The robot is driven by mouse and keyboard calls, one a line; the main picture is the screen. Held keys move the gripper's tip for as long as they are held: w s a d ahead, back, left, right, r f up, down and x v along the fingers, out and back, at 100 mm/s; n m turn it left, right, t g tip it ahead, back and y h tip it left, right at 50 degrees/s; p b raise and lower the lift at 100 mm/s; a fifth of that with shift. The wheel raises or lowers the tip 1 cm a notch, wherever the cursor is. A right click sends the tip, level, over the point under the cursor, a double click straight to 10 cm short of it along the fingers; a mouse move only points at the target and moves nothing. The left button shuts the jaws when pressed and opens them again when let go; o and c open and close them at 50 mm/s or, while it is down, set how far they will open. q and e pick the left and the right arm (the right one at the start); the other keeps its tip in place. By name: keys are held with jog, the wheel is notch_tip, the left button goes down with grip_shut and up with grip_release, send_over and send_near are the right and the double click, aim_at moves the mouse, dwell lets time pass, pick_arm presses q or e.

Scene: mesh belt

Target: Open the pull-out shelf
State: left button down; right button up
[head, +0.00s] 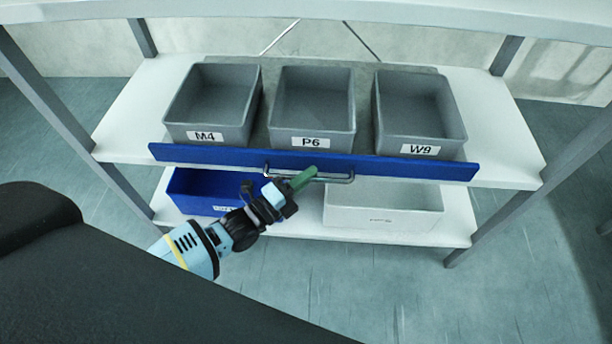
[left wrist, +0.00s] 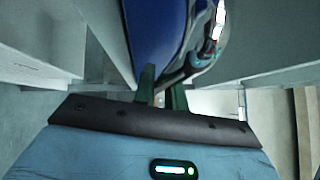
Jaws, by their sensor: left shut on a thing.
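The pull-out shelf shows in the head view as a blue front panel (head: 225,155) with a metal bar handle (head: 338,178) at its middle. Grey bins marked M4 (head: 212,100), P6 (head: 312,105) and W9 (head: 418,110) stand on it. My left gripper (head: 302,178) is at the handle, its green fingers shut on the bar near its middle. In the left wrist view the green fingers (left wrist: 162,90) close around the handle, beside the blue panel (left wrist: 155,40). My right gripper is not in view.
The shelf sits in a grey rack with white boards (head: 505,150) and metal posts (head: 50,100). On the lower board are a blue bin (head: 190,190) and a white bin (head: 385,212). The floor in front is clear at the right.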

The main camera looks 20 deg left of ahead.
pick_arm(q)
jog(key=shift+s, duration=0.1)
